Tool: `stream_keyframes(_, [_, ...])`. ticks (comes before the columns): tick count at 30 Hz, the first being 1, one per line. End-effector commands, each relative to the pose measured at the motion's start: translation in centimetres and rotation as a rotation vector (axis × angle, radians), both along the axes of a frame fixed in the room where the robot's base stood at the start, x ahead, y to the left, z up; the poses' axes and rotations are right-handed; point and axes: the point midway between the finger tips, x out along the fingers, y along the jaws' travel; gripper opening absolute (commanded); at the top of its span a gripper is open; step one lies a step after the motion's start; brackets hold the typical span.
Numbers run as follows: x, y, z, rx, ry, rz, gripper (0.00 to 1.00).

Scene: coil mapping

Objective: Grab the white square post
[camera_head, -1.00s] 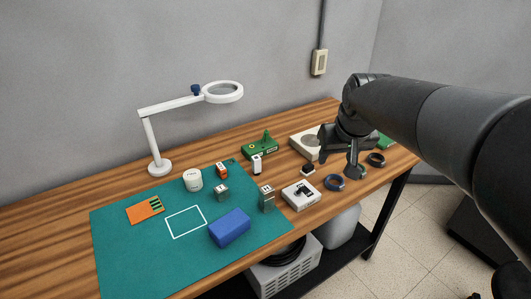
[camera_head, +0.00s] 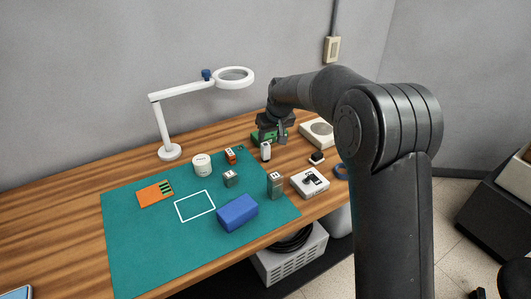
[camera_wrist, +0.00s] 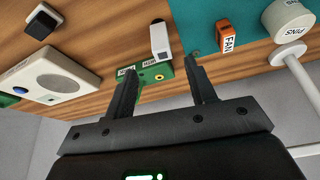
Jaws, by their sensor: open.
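The white square post (camera_head: 265,153) stands upright at the right back edge of the teal mat, with a dark marked top. It also shows in the wrist view (camera_wrist: 159,42), just beyond my fingertips and roughly centred between them. My gripper (camera_head: 272,138) is open and empty, above the green board and close behind the post. In the wrist view its two fingers (camera_wrist: 162,72) are spread apart with nothing gripped. I cannot tell the exact gap from fingertips to post.
The green board (camera_wrist: 150,75) lies beneath my fingers. An orange FAN block (camera_wrist: 224,36), a white PINS jar (camera_wrist: 288,18) and the lamp (camera_head: 170,152) stand nearby. A beige box with a round disc (camera_wrist: 58,76) and a black-topped block (camera_wrist: 43,20) are on the other side.

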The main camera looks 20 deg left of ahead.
Motion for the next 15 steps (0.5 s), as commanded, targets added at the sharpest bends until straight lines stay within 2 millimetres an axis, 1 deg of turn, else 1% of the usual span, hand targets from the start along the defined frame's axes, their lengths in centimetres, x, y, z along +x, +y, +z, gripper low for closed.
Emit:
stream_keyframes(7, [1.1,0.8,-3.6,-0.002,0.003,-0.001,0.51])
stream_keyframes(14, [1.9,1.6,-5.6,0.000,0.001,-0.001,0.51])
stream_keyframes(15, [2.1,1.8,-6.1,-0.001,0.002,0.000,0.51])
